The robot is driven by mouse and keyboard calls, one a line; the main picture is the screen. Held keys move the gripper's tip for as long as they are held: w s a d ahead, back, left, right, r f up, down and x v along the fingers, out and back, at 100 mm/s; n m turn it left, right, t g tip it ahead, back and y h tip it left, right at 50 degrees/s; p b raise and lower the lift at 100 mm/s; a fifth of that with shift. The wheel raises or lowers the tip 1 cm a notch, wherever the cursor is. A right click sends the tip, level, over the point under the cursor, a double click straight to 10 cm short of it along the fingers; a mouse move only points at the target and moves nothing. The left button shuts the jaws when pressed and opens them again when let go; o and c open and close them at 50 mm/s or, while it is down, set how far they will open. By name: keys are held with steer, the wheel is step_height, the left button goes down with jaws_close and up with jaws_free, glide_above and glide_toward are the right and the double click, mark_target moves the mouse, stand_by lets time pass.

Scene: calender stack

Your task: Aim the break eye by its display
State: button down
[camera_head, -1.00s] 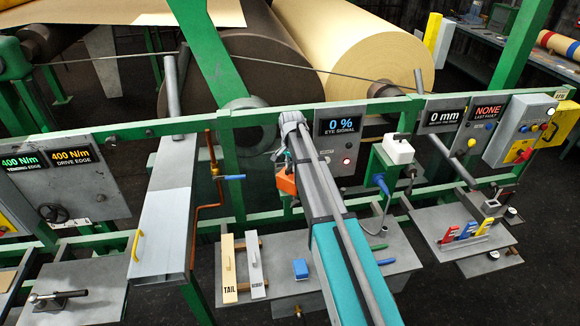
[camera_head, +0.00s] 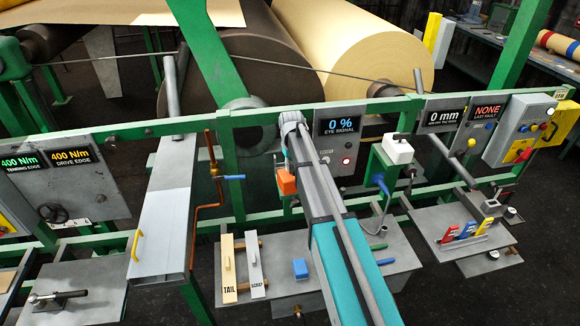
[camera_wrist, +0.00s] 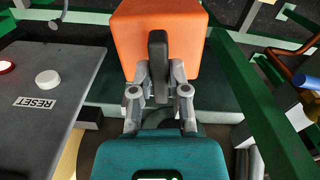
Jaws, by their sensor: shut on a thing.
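The eye display (camera_head: 338,125) reads "0 %" with "EYE SIGNAL" under it, on a grey panel in the head view. The break eye looks to be the orange block (camera_head: 287,183) just left of that panel, below the green rail. In the wrist view the orange block (camera_wrist: 180,45) fills the top middle, with a dark grey upright tab (camera_wrist: 157,52) on its near side. My gripper (camera_wrist: 158,80) is shut on this tab. In the head view my arm hides most of the gripper.
A white button (camera_wrist: 47,79) marked RESET and a glowing red lamp are on the panel at left in the wrist view. A green post stands close on the right. A copper pipe with a blue-handled valve (camera_head: 235,177) is left of the block in the head view.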

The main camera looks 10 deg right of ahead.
steer(key=n, duration=0.4)
steer(key=shift+w+n, duration=0.2)
steer(key=shift+n, duration=0.2)
steer(key=n, duration=0.3)
steer(key=shift+n, duration=0.3)
steer(key=n, duration=0.3)
steer(key=shift+n, duration=2.2)
steer(key=c, duration=0.6)
jaws_free()
steer(key=shift+a, duration=0.1)
steer(key=shift+s, duration=0.1)
